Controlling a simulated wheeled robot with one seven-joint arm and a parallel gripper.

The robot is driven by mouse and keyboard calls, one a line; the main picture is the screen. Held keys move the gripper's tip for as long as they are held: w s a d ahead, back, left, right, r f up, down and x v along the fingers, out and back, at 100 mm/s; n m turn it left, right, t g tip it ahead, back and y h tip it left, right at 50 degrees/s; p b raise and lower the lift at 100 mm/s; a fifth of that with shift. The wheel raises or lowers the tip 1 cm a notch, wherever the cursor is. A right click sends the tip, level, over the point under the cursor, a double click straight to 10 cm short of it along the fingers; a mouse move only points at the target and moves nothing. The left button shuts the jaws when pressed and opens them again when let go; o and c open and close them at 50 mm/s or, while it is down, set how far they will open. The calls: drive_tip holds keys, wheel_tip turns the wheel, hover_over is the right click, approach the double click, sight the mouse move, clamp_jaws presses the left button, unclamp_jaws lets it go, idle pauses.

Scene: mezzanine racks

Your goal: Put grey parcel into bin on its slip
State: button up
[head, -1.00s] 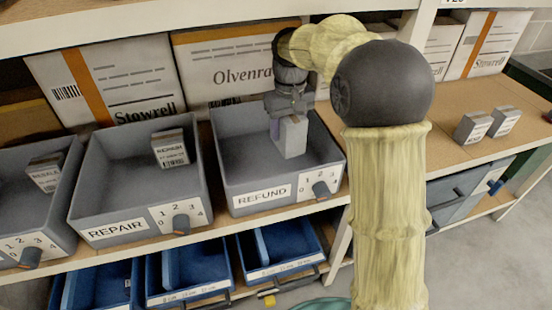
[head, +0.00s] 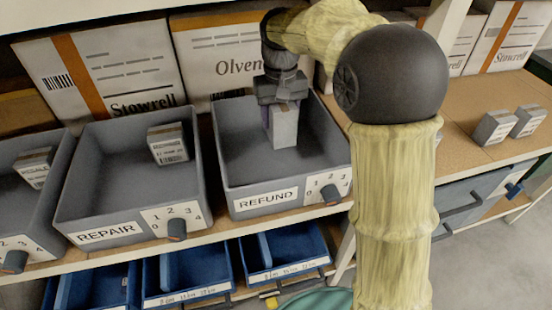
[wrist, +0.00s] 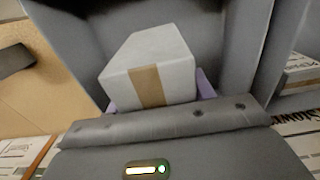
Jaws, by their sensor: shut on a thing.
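The grey parcel (head: 284,126) is a small box held upright below my gripper (head: 281,104), inside the walls of the bin labelled REFUND (head: 235,172). In the wrist view the parcel (wrist: 160,62) shows a brown tape strip, and my gripper (wrist: 155,104) is shut on it with purplish pads beside it. I cannot tell whether the parcel touches the bin floor. The parcel's slip is not readable. The bin labelled REPAIR (head: 75,200) stands to the left with a labelled parcel (head: 167,143) in it.
Another grey bin (head: 50,215) at far left holds a parcel (head: 35,167). Two grey parcels (head: 495,127) (head: 528,121) stand on the wooden shelf at right. Large cartons (head: 110,65) line the back. Blue drawers (head: 190,270) sit below.

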drive_tip(key=shift+s+a, duration=0.1)
drive_tip(key=shift+s, duration=0.1)
drive_tip(key=f, duration=0.1)
drive_tip(key=f+b, duration=0.1)
drive_tip(key=f, duration=0.3)
drive_tip(key=shift+d+f, duration=0.25)
drive_tip(key=shift+d, duration=0.1)
drive_tip(key=shift+a+f, duration=0.15)
drive_tip(key=shift+f, duration=0.2)
drive_tip(key=shift+f, duration=0.1)
drive_tip(key=shift+w+f+b, duration=0.1)
drive_tip(key=shift+f+b, duration=0.55)
drive_tip(key=shift+f, duration=1.1)
drive_tip(key=shift+f, duration=0.1)
drive_tip(key=shift+f, duration=0.45)
